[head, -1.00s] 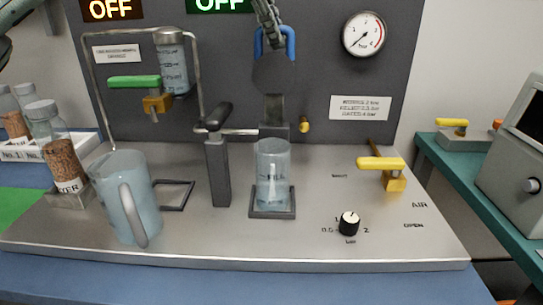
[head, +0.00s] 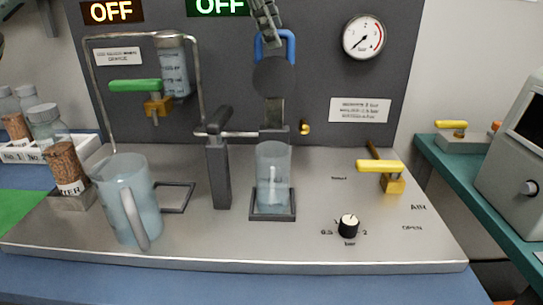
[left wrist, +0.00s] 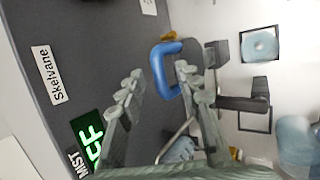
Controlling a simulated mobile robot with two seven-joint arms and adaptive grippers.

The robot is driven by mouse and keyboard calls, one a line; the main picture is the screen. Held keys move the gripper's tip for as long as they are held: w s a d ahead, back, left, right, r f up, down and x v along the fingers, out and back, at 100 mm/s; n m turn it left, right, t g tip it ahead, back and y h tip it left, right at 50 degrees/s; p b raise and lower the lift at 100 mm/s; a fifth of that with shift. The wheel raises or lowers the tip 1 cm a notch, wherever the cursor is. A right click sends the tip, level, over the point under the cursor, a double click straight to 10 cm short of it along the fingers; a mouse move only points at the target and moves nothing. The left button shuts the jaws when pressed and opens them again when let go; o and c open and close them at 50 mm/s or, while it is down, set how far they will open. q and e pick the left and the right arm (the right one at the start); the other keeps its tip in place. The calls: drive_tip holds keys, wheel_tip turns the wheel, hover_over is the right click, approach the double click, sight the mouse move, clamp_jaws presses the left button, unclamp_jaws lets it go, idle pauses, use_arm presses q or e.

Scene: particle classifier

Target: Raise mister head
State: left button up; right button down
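The mister head shows in the head view as a dark round disc (head: 274,76) with a blue U-shaped handle (head: 291,46), on a dark upright behind a clear beaker (head: 273,180). My left gripper (head: 265,22) is at the top of the head view, overlapping the handle's upper part. In the left wrist view the gripper (left wrist: 158,84) has its two fingers spread wide. The blue handle (left wrist: 158,68) appears between their tips, nearer the right finger. Contact cannot be told. My right gripper is not in view.
A black-handled lever post (head: 218,160) stands left of the beaker. A pitcher (head: 128,200) and jars (head: 62,155) are further left. A yellow valve handle (head: 380,166) and a knob (head: 348,226) are on the right. A gauge (head: 364,36) is on the panel.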

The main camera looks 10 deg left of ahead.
use_arm(q)
drive_tip(key=v, duration=0.4)
drive_tip(key=shift+s+r, duration=0.1)
drive_tip(key=shift+r, duration=0.05)
idle(0.4)
